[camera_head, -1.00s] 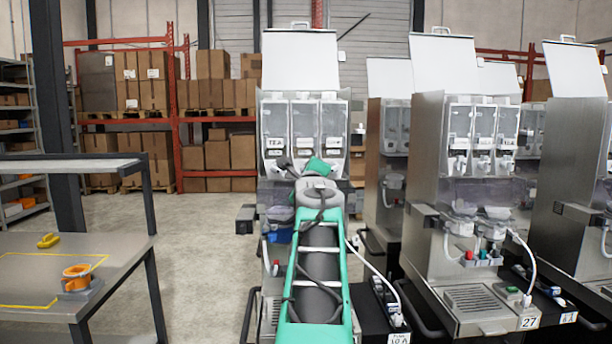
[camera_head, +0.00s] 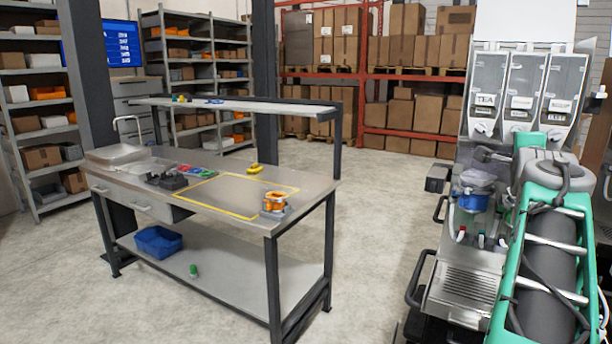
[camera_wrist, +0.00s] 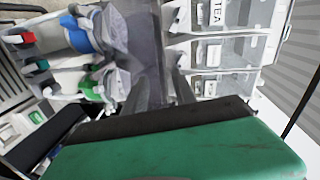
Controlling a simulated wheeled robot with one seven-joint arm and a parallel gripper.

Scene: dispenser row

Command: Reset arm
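My arm (camera_head: 545,240) is at the right of the head view, green and grey, in front of a tea dispenser (camera_head: 484,90). It hides part of the dispenser and most of the hand. In the wrist view my gripper (camera_wrist: 160,92) shows two dark fingers beyond the green palm, with a gap between them and nothing visible in it. The dispenser's clear canisters (camera_wrist: 212,52), one labelled TEA, stand sideways at upper right of that view. Mixing bowls with a blue part (camera_wrist: 78,36) and a green part (camera_wrist: 90,88) are at its left.
A steel workbench (camera_head: 150,208) stands at left with a sink, an orange-ringed item (camera_head: 274,202) and a yellow item (camera_head: 255,169). A blue bin (camera_head: 158,241) is on its lower shelf. Open floor lies between bench and dispenser. Shelves with boxes are behind.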

